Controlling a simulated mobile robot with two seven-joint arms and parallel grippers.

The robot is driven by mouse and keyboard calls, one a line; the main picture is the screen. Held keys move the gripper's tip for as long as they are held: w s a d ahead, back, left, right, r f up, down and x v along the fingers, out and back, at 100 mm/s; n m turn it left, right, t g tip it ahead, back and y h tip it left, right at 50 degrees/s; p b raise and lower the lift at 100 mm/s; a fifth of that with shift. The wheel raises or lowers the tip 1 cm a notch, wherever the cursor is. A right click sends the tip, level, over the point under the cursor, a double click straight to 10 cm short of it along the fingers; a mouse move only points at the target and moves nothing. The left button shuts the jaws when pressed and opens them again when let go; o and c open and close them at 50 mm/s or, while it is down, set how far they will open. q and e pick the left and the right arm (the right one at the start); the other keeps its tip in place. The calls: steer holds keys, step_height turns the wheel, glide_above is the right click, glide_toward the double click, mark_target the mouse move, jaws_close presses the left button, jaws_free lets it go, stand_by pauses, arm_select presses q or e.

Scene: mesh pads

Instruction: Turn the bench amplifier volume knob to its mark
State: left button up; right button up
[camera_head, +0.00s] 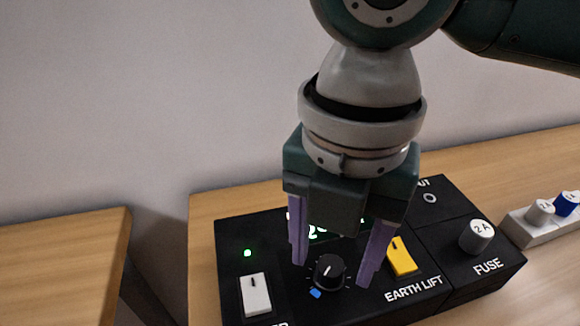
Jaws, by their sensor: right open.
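The bench amplifier (440,215) is a black box on a wooden bench. Its volume knob (329,271) is black and round with a white pointer line that points up and slightly left. White ticks ring the knob, and a blue mark (316,294) lies at its lower left. My right gripper (333,274) comes down from above, open, with one purple finger on each side of the knob. Both fingers appear apart from the knob, though depth is hard to judge. The gripper partly hides a green lit display (317,232) behind it. My left gripper is not in view.
A white rocker switch (255,295) and green light (247,253) are left of the knob. A yellow earth lift switch (402,257) is close to the right finger. A grey 2A fuse (478,236) and a white holder (520,229) with spare fuses are further right. A gap separates two benches at left.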

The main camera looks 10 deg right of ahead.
steer(key=shift+f, duration=0.45)
jaws_close()
stand_by(0.3)
